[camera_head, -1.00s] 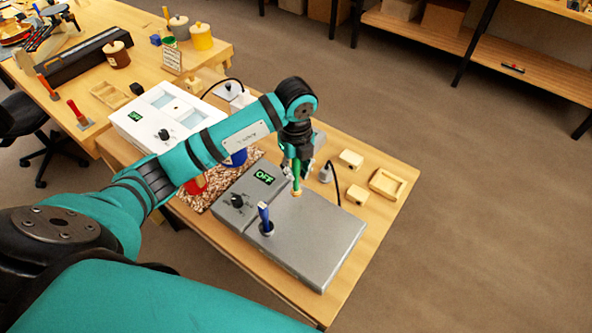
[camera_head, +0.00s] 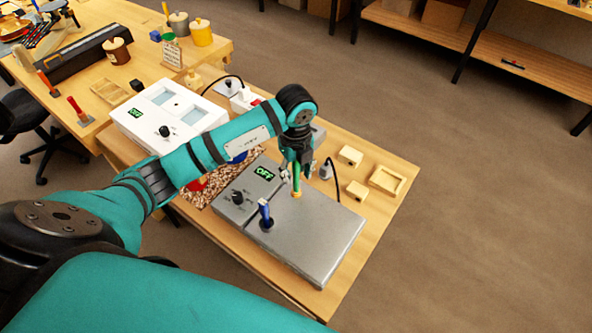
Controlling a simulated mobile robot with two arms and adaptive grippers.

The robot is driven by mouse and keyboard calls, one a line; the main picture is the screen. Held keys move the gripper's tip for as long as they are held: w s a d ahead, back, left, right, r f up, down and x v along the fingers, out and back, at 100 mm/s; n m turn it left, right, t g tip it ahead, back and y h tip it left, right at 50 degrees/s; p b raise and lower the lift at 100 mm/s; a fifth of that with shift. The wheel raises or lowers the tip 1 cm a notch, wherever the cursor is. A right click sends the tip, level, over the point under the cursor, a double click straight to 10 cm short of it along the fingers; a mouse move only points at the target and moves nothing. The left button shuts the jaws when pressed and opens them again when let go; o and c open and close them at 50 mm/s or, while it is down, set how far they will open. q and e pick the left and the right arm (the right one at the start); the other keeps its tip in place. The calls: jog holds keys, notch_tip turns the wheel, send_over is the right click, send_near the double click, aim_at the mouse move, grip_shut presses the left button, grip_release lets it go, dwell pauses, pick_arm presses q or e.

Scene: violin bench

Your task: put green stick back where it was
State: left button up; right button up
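My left gripper (camera_head: 296,173) hangs over the far part of the grey device and points down. It is shut on the green stick (camera_head: 297,182), which hangs close to upright with its yellowish tip (camera_head: 297,195) downward. Whether the tip touches the device's top cannot be told. The grey device (camera_head: 315,235) has a dark knob (camera_head: 238,197) and a green "OFF" display (camera_head: 263,174). A blue stick (camera_head: 264,210) stands upright in a dark round base on the device. My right gripper is not in view.
A white device (camera_head: 150,122) with an "OFF" display stands behind to the left. Small wooden blocks (camera_head: 350,155) and a wooden tray (camera_head: 388,180) lie right of the grey device. A black cable stands near the gripper. My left arm covers part of the bench.

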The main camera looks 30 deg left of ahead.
pick_arm(q)
notch_tip(320, 180, up, 11)
jog(key=shift+r+b, duration=0.15)
jog(key=shift+b, duration=0.8)
jog(key=shift+r, duration=0.5)
